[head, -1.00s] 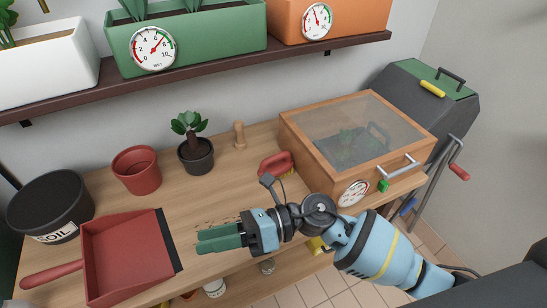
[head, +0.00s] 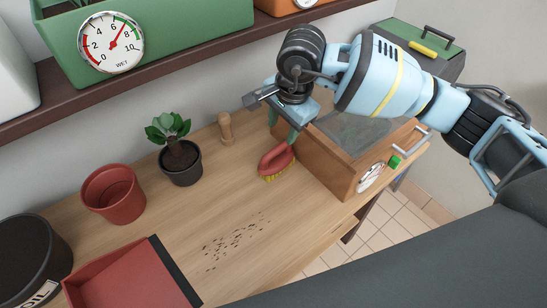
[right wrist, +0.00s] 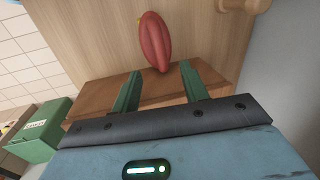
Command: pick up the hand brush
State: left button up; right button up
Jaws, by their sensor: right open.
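The hand brush (head: 276,161) has a red handle and yellow bristles. It rests on the wooden bench, beside the left side of the wooden glass-topped box. My right gripper (head: 292,130) is above the brush, pointing down, with its green fingers partly hidden behind its own body in the head view. In the right wrist view the brush (right wrist: 155,40) lies ahead of and between the two open green fingers of the gripper (right wrist: 158,92). The fingers look empty. My left gripper is not in view.
The wooden box (head: 335,160) stands close right of the brush. A wooden peg-like tool (head: 226,128), potted plant (head: 181,160) and red pot (head: 113,194) stand to the left. Dark crumbs (head: 236,238) and a red dustpan (head: 130,280) are nearer. A shelf (head: 180,68) overhangs the back.

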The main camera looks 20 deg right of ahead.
aim_at(277, 148)
jog(key=f, duration=0.3)
jog(key=shift+w+a+f, duration=0.15)
jog(key=shift+w+f, duration=0.05)
jog(key=shift+f, duration=0.05)
jog(key=f, duration=0.2)
jog(key=w+f, duration=0.1)
jog(key=f, duration=0.1)
jog(key=shift+a+f, duration=0.1)
jog(key=shift+a, duration=0.05)
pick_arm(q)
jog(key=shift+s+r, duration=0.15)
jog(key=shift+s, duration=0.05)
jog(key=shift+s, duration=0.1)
pick_arm(e)
grip_shut()
